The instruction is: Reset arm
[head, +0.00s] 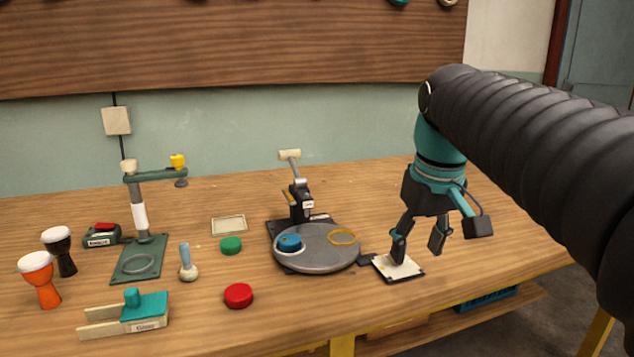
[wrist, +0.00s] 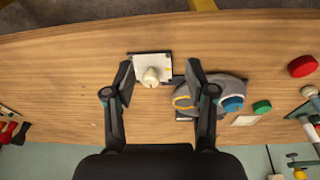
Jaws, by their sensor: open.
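My gripper (head: 418,247) is open at the right of the bench in the head view, its fingers pointing down. In the wrist view my gripper (wrist: 160,76) has its fingers wide apart with nothing held. Beyond and between the fingertips is a white square pad (wrist: 141,61) with a cream knob-like piece (wrist: 151,76) on it. The pad also shows in the head view (head: 407,270), under the left finger, which hides part of it. I cannot tell whether that finger touches it. An orange goblet drum (head: 44,285) and a black one (head: 66,263) stand at the far left.
A grey turntable (head: 318,258) with a blue drum-like piece (head: 289,243) and a yellow ring (head: 344,237) stands left of my gripper. A red disc (head: 238,295), a green disc (head: 231,245) and a green stand (head: 150,256) are farther left. The bench right of my gripper is clear.

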